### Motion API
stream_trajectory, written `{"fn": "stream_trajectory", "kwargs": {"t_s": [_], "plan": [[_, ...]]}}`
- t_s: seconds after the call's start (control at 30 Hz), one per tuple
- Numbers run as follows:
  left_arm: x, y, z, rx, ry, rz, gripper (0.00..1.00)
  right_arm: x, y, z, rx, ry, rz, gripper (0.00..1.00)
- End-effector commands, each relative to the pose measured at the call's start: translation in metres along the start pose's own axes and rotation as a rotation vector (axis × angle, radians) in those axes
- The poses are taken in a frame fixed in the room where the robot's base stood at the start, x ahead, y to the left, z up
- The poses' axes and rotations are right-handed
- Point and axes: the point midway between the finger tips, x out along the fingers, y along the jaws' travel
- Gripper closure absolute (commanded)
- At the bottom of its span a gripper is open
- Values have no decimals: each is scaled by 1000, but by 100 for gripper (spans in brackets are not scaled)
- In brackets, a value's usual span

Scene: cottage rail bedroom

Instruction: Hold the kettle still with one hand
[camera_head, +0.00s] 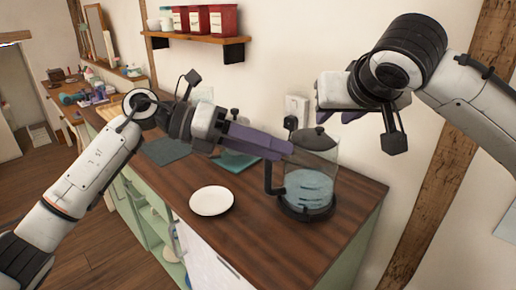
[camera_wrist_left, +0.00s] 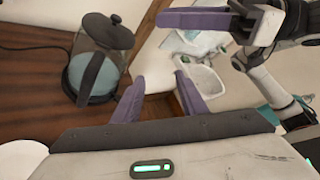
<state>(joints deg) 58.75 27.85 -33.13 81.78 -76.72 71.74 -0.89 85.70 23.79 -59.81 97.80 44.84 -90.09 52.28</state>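The kettle (camera_head: 312,187) is a clear glass jug with blue water, a black lid and a black handle (camera_head: 269,178). It stands upright on a dark base on the wooden counter. My left gripper (camera_head: 285,149) is open and empty, its purple fingers level with the upper part of the kettle near the handle. In the left wrist view the kettle (camera_wrist_left: 95,68) is to the left of the two spread fingers (camera_wrist_left: 160,90), apart from them. My right gripper (camera_head: 345,116) hangs above and behind the kettle; its purple fingertips show apart and empty, partly hidden by its body.
A white plate (camera_head: 212,200) lies on the counter left of the kettle. A teal board (camera_head: 236,161) and a dark mat (camera_head: 165,151) lie further back. A wall socket (camera_head: 297,106) is behind the kettle. A shelf (camera_head: 197,40) with red canisters hangs above.

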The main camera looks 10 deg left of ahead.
Motion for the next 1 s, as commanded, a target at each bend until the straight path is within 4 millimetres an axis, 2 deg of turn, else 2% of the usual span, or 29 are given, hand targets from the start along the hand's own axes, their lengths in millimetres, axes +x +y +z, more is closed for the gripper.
{"fn": "stream_trajectory", "kwargs": {"t_s": [0.07,0.17,0.3,0.43,0.67,1.0], "plan": [[18,10,0,42,130,136,61,0,0,0,0,0,0,69],[24,29,0,75,272,334,61,0,0,0,0,0,0,69],[12,51,8,102,399,599,61,0,0,0,0,0,0,69],[-1,68,15,112,453,781,61,0,0,0,0,0,0,69],[-1,86,14,115,471,870,61,0,0,0,0,0,0,69],[31,128,-7,116,470,865,61,0,0,0,0,0,0,69]]}}
